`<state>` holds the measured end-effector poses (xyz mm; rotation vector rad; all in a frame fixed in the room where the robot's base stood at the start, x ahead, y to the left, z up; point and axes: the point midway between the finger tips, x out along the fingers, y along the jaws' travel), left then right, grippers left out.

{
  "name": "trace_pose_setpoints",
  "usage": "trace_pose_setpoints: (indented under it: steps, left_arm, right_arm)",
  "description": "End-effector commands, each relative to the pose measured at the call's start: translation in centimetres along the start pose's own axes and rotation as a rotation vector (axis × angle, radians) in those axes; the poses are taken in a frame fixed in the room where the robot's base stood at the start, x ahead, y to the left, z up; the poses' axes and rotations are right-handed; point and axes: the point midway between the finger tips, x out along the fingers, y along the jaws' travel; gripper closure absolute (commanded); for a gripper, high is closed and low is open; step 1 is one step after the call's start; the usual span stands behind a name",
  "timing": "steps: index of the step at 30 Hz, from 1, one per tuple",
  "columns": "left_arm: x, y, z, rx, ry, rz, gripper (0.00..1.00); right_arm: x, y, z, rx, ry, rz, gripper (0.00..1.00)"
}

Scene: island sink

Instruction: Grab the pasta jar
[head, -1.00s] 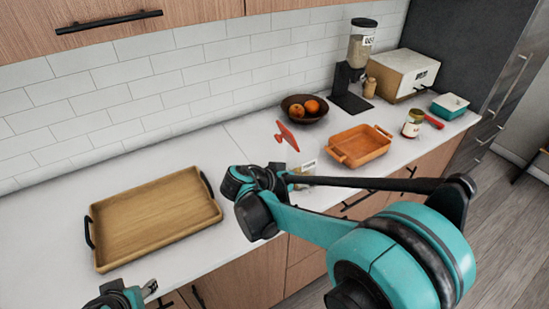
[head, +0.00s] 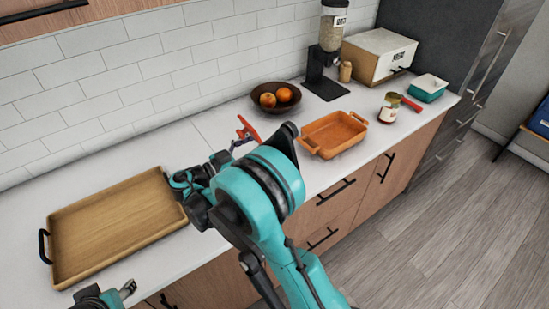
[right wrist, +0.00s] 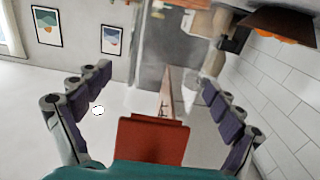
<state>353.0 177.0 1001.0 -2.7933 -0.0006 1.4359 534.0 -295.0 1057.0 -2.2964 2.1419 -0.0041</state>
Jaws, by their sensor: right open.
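A glass jar with a pale label and reddish lower part (head: 389,107) stands upright right of the baking dish; I cannot tell if it is the pasta jar. Another small labelled object, partly visible earlier beside my right arm, is hidden now. My right gripper is mostly hidden behind its arm in the head view; in the right wrist view (right wrist: 155,105) it is open, fingers wide apart. A red slab-like thing (right wrist: 153,142) shows between the fingers; whether it is held is unclear. My left gripper (head: 126,290) is at the lower left edge, its jaws unclear.
A wooden tray (head: 60,272) lies at left. A fruit bowl (head: 262,108), an orange baking dish (head: 345,143), a dispenser (head: 333,35), a white box (head: 380,54) and a teal dish (head: 428,92) stand further right. A red object (head: 247,130) is near the right gripper.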

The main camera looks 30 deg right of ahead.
Motion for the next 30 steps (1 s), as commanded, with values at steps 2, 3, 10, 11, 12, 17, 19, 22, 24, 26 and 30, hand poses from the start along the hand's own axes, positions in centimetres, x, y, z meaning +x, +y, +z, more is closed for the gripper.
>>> trace_pose_setpoints:
  steps: [2, 3, 10, 11, 12, 17, 19, 22, 24, 26, 30]
  left_arm:
    - [0.3, 0.0, 0.2, 0.000, 0.000, 0.000, 0.53]
    - [0.4, 0.0, 0.3, 0.000, 0.000, 0.000, 0.53]
    - [1.4, 0.0, 1.0, 0.000, 0.000, 0.000, 0.53]
    - [1.5, 0.0, 1.1, 0.000, 0.000, 0.000, 0.53]
    - [1.6, 0.0, 1.1, 0.000, 0.000, 0.000, 0.53]
    - [1.8, 0.0, 1.3, 0.000, 0.000, 0.000, 0.53]
    - [1.8, 0.0, 1.3, 0.000, 0.000, 0.000, 0.53]
    - [1.8, 0.0, 1.3, 0.000, 0.000, 0.000, 0.53]
    - [1.8, 0.0, 1.2, 0.000, 0.000, 0.000, 0.53]
    - [1.8, 0.0, 1.2, 0.000, 0.000, 0.000, 0.53]
    - [1.8, 0.0, 1.2, 0.000, 0.000, 0.000, 0.53]
  right_arm:
    - [1.1, 0.1, 0.1, 0.000, 0.000, 0.003, 0.07]
    - [1.5, 0.1, 0.1, -0.001, -0.001, 0.003, 0.07]
    - [4.6, -0.2, -0.8, -0.002, -0.001, 0.004, 0.07]
    - [5.1, -0.3, -1.0, -0.002, -0.001, 0.003, 0.07]
    - [5.7, -0.3, -0.9, -0.002, -0.002, 0.004, 0.07]
    - [7.0, -0.3, -1.1, -0.002, -0.002, 0.001, 0.07]
    - [7.1, -0.4, -1.1, -0.002, -0.002, 0.001, 0.07]
    - [7.1, -0.4, -1.2, -0.002, -0.002, 0.000, 0.07]
    - [7.1, -0.4, -1.2, -0.002, -0.002, 0.000, 0.12]
    - [7.1, -0.4, -1.2, -0.002, -0.002, 0.000, 0.28]
    - [7.0, -0.4, -1.2, -0.002, -0.002, 0.000, 0.65]
